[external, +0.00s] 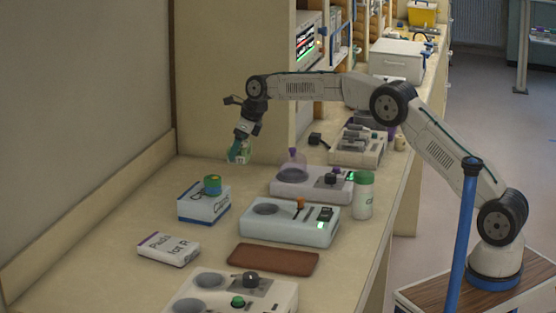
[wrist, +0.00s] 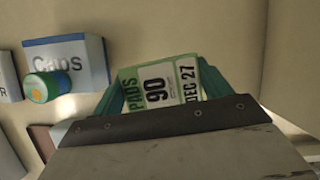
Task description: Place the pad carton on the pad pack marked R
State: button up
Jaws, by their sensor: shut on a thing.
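My gripper (external: 240,148) is shut on the pad carton and holds it in the air above the back of the bench. In the wrist view the pad carton (wrist: 158,86) is a green and white box reading "PADS 90" and "DEC 27", between the green fingers. The external view shows it only as a small green and pale patch. The pad pack marked R (external: 168,248) is a white flat pack reading "Pads for R". It lies on the bench to the lower left, well apart from my gripper. Only its edge with an R shows in the wrist view (wrist: 8,85).
A blue and white caps box (external: 204,204) with a green and blue round tub (external: 212,185) on it stands between my gripper and the pack. Several devices, a white-green bottle (external: 363,195) and a brown mat (external: 273,260) lie to the right. The bench left of the pack is bare.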

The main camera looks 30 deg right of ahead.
jog(key=s+a+r+n+g+y, duration=0.1)
jog(key=s+a+r+n, duration=0.15)
jog(key=s+a, duration=0.8)
jog(key=s+a+r+n, duration=0.2)
jog(key=s+a+r, duration=0.1)
jog(key=s+a, duration=0.75)
jog(key=s+a+f+n+g, duration=0.1)
jog(key=s+f, duration=0.1)
jog(key=s, duration=1)
jog(key=s+a+f+n+g, duration=0.1)
jog(key=s+f+n, duration=0.1)
jog(key=s, duration=1.1)
send_near(175, 255)
jog(key=shift+s+a+f, duration=0.35)
jog(key=shift+a+f, duration=0.1)
jog(key=shift+a, duration=0.1)
jog(key=shift+w+a, duration=0.35)
jog(key=shift+a, duration=0.05)
jog(key=shift+f, duration=1.75)
jog(key=shift+f, duration=0.15)
